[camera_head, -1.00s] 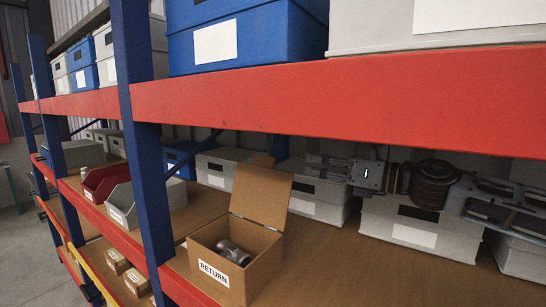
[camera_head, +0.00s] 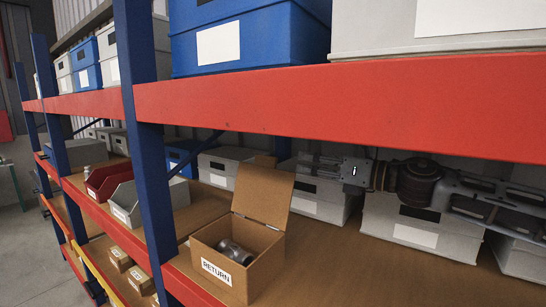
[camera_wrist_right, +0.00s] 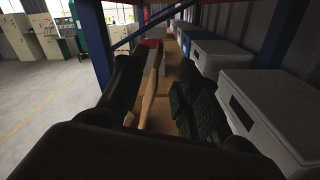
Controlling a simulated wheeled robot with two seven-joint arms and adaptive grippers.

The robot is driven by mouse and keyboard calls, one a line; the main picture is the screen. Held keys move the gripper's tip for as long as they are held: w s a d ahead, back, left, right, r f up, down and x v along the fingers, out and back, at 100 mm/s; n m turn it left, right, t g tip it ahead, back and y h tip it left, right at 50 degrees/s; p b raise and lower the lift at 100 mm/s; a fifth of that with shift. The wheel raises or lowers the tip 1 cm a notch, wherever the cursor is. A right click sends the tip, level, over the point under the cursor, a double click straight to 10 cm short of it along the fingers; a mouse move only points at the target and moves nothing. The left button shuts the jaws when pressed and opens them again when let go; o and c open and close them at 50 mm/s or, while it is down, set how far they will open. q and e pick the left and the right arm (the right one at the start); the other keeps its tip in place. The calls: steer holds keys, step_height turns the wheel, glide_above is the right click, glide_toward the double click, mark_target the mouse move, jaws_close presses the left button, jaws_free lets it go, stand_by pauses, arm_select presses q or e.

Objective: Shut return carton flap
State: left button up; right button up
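The return carton (camera_head: 236,262) is a brown box with a RETURN label, standing on the middle shelf at the front. A grey metal casting (camera_head: 236,252) lies inside it. Its flap (camera_head: 262,195) stands up, open, tilted slightly back from the hinge edge. My right gripper (camera_head: 308,160) points left, by the flap's upper right corner; in the head view I cannot tell whether it touches. In the right wrist view its two dark fingers (camera_wrist_right: 158,88) are spread apart, and a thin brown strip, apparently the flap's edge (camera_wrist_right: 149,95), shows between them. My left gripper is out of view.
The red shelf beam (camera_head: 350,100) runs above my right arm. Grey lidded bins (camera_head: 318,210) stand behind the carton. A blue upright (camera_head: 146,165) is left of it, with a red bin (camera_head: 107,180) beyond. The shelf board right of the carton is clear.

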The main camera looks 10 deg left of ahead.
steer(key=shift+p+x, duration=1.4)
steer(key=shift+x, duration=4.25)
steer(key=shift+c, duration=0.5)
jaws_close()
